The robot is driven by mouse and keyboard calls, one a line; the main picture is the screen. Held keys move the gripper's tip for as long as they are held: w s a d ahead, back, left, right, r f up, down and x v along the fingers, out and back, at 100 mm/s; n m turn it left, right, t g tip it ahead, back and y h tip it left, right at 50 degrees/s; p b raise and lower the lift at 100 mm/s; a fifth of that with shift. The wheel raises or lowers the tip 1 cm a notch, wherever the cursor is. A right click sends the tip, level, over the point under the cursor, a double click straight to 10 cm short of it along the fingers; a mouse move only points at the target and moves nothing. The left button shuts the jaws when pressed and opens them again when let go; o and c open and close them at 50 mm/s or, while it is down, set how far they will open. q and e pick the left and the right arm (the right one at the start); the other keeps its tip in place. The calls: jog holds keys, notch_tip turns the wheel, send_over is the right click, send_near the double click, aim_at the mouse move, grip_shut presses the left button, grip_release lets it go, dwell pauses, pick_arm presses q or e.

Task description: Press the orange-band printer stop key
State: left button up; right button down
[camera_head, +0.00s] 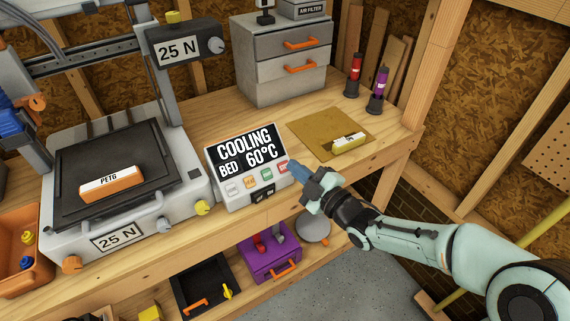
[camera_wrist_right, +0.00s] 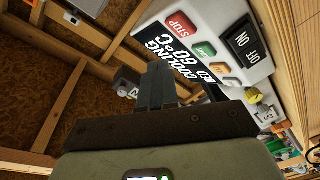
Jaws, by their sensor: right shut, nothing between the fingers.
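A printer (camera_head: 190,178) with a dark bed carries an orange-and-white block marked PETG (camera_head: 110,182). I cannot make out an orange band on it. Beside it, a tilted white control panel (camera_head: 237,198) reads "COOLING BED 60°C" and has white, orange, green and red keys in a row. My left gripper is out of view.
A grey drawer unit (camera_head: 287,68) stands behind the panel. A tan mat (camera_head: 312,125) with a yellow-labelled block lies to the right. A black OFF/ON switch (camera_wrist_right: 243,41) is on the panel's front. A purple box (camera_head: 262,262) sits on the shelf below.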

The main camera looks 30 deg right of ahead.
jog(key=shift+s+r+p, duration=0.4)
jog(key=shift+s+r, duration=0.35)
jog(key=shift+r, duration=0.05)
